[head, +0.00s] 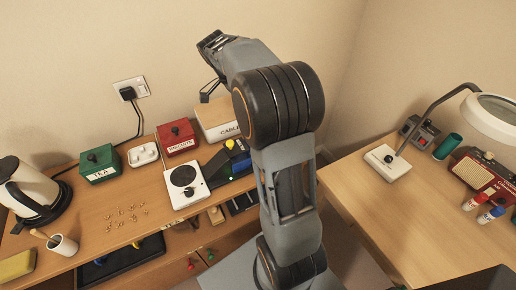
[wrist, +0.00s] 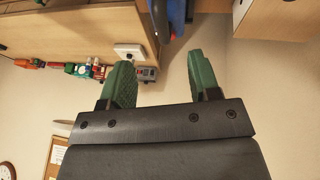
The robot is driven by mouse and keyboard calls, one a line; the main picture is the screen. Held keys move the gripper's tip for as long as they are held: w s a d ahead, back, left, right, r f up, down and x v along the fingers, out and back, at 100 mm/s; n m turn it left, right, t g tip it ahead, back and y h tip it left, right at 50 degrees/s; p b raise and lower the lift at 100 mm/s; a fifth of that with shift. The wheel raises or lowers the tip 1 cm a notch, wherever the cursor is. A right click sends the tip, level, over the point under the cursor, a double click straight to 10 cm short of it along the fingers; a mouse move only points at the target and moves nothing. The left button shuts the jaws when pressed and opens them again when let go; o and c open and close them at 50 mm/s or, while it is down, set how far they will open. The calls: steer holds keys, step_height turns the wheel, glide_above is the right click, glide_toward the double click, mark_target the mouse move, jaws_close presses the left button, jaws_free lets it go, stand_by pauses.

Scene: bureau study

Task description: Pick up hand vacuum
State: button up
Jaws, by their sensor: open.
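A blue, black and yellow object (head: 228,162), which looks like the hand vacuum, lies on the desk right of the white hotplate, partly hidden behind my arm. In the wrist view a blue and dark shape (wrist: 176,16) shows at the top edge, beyond the fingertips; it may be the same object, but I cannot be sure. My gripper (wrist: 157,78) is open, its two green fingers apart with nothing between them. In the head view my arm rises over the desk, and the gripper's end is mostly hidden near the wall.
A hotplate (head: 184,182), a red box (head: 177,139), a green tea box (head: 100,164) and a cables box (head: 219,118) stand on the left desk. A kettle (head: 30,190) is at far left. The right desk (head: 385,215) holds a lamp (head: 388,160) and a red radio (head: 482,172).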

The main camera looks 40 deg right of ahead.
steer(key=shift+p+x, duration=0.45)
steer(key=shift+x, duration=6.15)
steer(key=shift+c, duration=0.4)
jaws_close()
